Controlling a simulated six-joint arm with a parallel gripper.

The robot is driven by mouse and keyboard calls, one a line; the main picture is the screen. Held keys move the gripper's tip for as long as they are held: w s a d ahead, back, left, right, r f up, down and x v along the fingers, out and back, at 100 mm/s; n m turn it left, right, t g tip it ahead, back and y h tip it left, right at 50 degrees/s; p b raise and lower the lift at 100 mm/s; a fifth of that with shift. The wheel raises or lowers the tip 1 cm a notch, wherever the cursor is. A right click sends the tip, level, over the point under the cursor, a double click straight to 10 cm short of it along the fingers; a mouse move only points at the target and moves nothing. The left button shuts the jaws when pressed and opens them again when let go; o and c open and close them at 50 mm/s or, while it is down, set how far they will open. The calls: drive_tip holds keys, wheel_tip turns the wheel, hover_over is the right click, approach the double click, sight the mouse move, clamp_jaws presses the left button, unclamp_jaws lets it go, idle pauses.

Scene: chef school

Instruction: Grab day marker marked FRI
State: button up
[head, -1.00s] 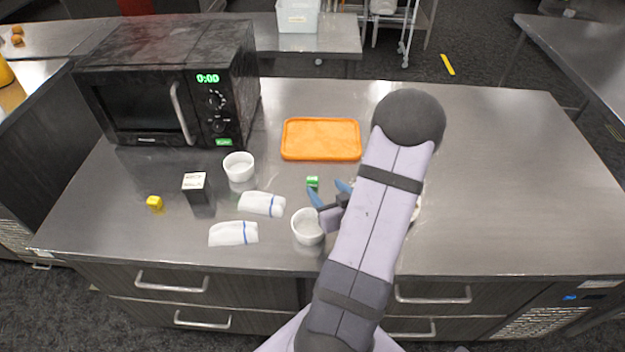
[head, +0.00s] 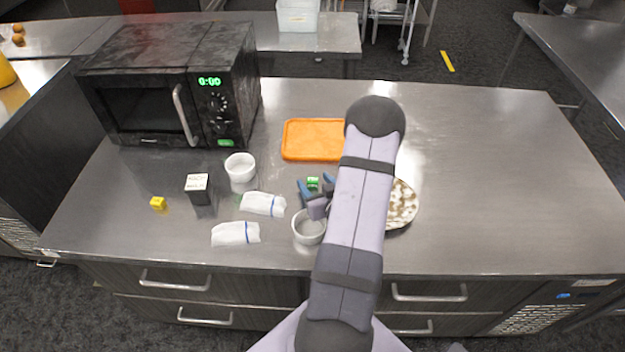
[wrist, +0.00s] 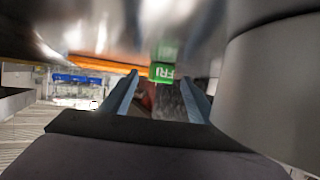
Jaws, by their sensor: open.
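The green day marker (head: 313,183) is a small block on the steel counter, in front of the orange tray. In the wrist view the green marker (wrist: 162,72) shows the letters FRI and lies just beyond and between the two fingertips. My gripper (head: 316,187) is open, with its blue fingers around or close beside the marker. In the wrist view my open gripper (wrist: 158,92) has nothing clamped between its fingers. The head view does not show clearly whether a finger touches the marker.
A white ramekin (head: 309,227) stands close in front of my gripper, another (head: 240,167) at left. An orange tray (head: 312,140) is behind, a speckled plate (head: 403,205) right.

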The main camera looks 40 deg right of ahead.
drive_tip(key=shift+w+f, duration=0.1)
drive_tip(key=shift+w, duration=0.05)
drive_tip(key=c, duration=1.1)
wheel_tip(320, 180, up, 10)
drive_tip(key=b, duration=0.1)
idle(0.4)
